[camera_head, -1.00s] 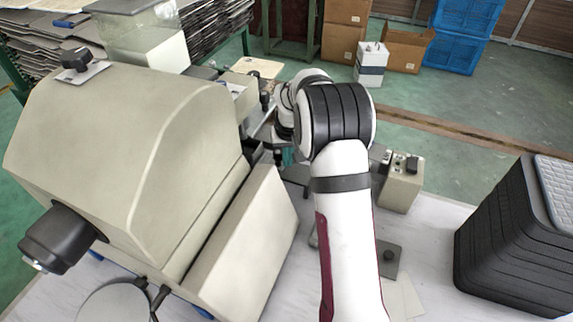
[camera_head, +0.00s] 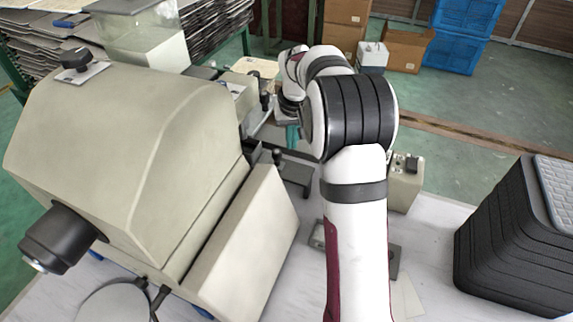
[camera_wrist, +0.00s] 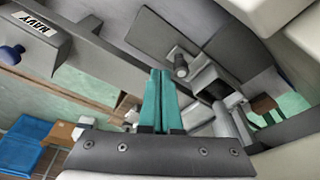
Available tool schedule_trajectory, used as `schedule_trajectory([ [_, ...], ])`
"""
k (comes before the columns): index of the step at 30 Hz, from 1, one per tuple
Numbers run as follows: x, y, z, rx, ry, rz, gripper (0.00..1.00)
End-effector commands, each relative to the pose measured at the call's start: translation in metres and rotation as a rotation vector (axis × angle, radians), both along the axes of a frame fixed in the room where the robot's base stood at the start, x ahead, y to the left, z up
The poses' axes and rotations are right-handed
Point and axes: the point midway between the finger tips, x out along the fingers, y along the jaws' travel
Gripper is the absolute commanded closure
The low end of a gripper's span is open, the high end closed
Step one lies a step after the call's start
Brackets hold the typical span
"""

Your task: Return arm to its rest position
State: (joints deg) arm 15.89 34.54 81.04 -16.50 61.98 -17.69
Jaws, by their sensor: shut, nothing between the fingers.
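My gripper shows in the wrist view as two teal fingers (camera_wrist: 161,75) side by side, closed together with nothing between them. In the head view only a bit of the teal fingers (camera_head: 292,134) shows, below my wrist and in front of the beige machine's far end. My arm reaches up from the bottom edge and bends left at the elbow. Parts of the gripper are hidden behind my own arm in the head view.
A large beige machine (camera_head: 130,150) fills the left. A stack of black trays (camera_head: 515,245) stands at the right on the white table (camera_head: 430,225). A small beige control box (camera_head: 405,185) sits right of my arm. Blue crates (camera_head: 462,35) and cardboard boxes stand on the floor behind.

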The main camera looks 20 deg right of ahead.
Motion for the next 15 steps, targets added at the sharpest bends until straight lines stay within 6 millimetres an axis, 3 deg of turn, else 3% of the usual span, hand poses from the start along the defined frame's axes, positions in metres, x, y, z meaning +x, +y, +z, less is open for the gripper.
schedule_trajectory([
  [12,0.000,0.001,0.002,0.001,-0.001,0.000,1.00],
  [15,-0.010,0.016,0.026,0.008,-0.034,-0.001,1.00],
])
